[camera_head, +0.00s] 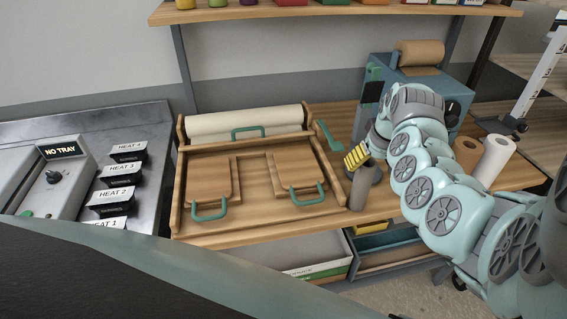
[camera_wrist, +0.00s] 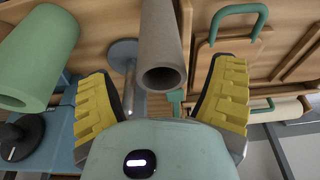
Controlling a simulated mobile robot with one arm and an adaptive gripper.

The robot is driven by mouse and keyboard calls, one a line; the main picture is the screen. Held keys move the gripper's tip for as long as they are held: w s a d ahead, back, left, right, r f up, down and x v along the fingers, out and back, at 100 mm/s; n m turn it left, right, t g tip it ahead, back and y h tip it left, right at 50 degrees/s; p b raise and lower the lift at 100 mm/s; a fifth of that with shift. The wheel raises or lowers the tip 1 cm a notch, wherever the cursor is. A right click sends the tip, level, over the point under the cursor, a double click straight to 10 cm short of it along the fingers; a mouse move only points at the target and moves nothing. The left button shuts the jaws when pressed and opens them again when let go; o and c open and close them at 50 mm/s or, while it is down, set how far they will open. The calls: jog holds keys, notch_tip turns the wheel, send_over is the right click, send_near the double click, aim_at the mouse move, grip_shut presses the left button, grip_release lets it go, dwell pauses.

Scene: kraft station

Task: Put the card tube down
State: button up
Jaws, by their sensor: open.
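The card tube (camera_head: 359,189), grey-brown and hollow, stands near the front edge of the wooden bench, right of the wooden tray. In the wrist view the card tube (camera_wrist: 161,40) has its open end towards the camera, between and beyond my fingers. My gripper (camera_wrist: 168,103) is open, with a yellow-padded finger on either side and visible gaps to the tube. In the head view my gripper (camera_head: 358,158) is at the tube's upper end; only one yellow finger shows clearly and the other is hidden.
The wooden tray (camera_head: 244,222) with green-handled boards lies left of the tube. A blue machine (camera_head: 460,76) stands behind my arm. A brown roll (camera_head: 467,150) and a white roll (camera_head: 495,158) stand to the right. Open drawers (camera_head: 318,250) are below the bench front.

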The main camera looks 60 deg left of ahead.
jog(key=v, duration=0.9)
jog(key=shift+r+b, duration=0.3)
jog(key=shift+s+d, duration=0.1)
jog(key=shift+d, duration=0.05)
